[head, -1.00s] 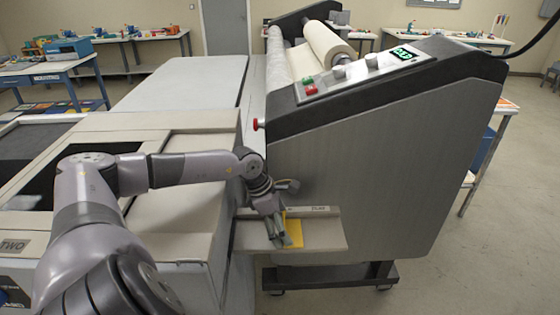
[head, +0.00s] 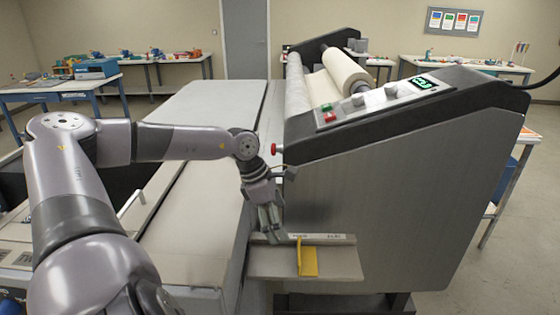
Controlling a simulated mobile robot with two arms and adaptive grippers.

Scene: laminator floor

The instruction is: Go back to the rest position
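My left arm comes in from the left, and its gripper (head: 269,222) points down at the left end of a small shelf on the laminator's side. The gripper is left of and apart from a yellow piece (head: 308,261) standing on the shelf (head: 275,264). Nothing shows held in it, but its fingers are too small and dark to tell whether they are open or shut. My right gripper is not in view.
The grey laminator (head: 385,190) with a control panel, a red knob (head: 276,149) and white rolls (head: 345,72) fills the right. A long flat bed (head: 200,115) lies behind my arm. Work tables (head: 60,88) stand at the back. Floor at far right is clear.

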